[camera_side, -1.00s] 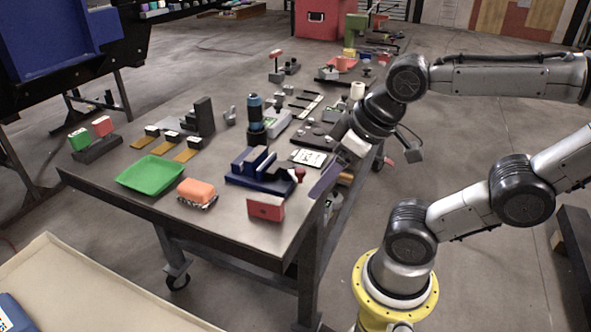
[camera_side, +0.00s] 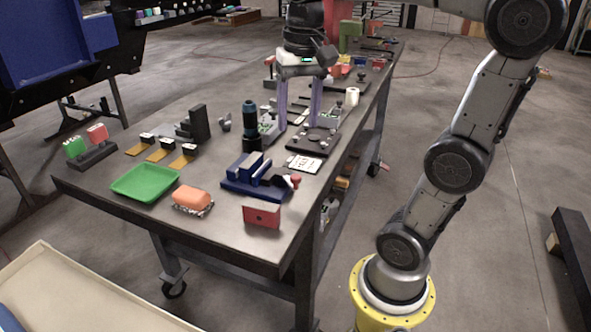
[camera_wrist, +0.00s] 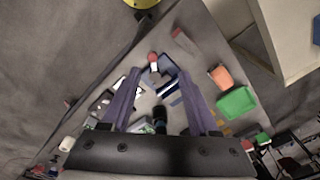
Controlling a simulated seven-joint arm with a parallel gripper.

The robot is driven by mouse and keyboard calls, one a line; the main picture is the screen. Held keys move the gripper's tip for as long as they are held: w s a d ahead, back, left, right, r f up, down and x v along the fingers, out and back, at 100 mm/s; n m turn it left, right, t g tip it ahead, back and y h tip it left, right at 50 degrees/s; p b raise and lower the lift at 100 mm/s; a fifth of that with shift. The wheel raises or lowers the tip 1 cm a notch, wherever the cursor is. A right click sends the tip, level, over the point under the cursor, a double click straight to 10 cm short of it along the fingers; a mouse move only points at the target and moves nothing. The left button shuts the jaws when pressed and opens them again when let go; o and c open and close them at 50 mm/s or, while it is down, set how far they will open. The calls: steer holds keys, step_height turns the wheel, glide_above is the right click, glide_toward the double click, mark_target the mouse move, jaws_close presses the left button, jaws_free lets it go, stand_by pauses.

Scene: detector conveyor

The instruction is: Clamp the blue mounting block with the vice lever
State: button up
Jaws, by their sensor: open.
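The blue vice (camera_side: 238,189) sits on the near right part of the table, with raised blue jaws. A dark lever with a red knob (camera_side: 296,180) is at its right end. In the wrist view the vice (camera_wrist: 168,86) and red knob (camera_wrist: 153,57) lie ahead, around and beyond the fingertips. I cannot tell the blue mounting block apart from the blue vice parts. My gripper (camera_side: 298,126) is open and empty, its two long purple fingers pointing down above the table, behind the vice and apart from it. It also shows in the wrist view (camera_wrist: 160,73).
A dark blue-black cylinder (camera_side: 250,128) stands just behind the vice. A red block (camera_side: 262,215), an orange block (camera_side: 192,198) and a green tray (camera_side: 146,182) lie near the front edge. A dark plate (camera_side: 314,141) and white card (camera_side: 306,163) lie right of the vice.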

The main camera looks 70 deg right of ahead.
mark_target(295, 176)
steer(key=shift+m+g, duration=0.4)
steer(key=shift+m, duration=0.2)
steer(key=d+f, duration=0.1)
steer(key=f, duration=0.4)
steer(key=w+d+f, duration=0.1)
steer(key=f, duration=0.4)
steer(key=w+d+f, duration=0.1)
steer(key=f, duration=0.4)
steer(key=shift+d+f, duration=0.2)
steer(key=shift+d, duration=0.1)
jaws_close()
steer(key=shift+r, duration=0.1)
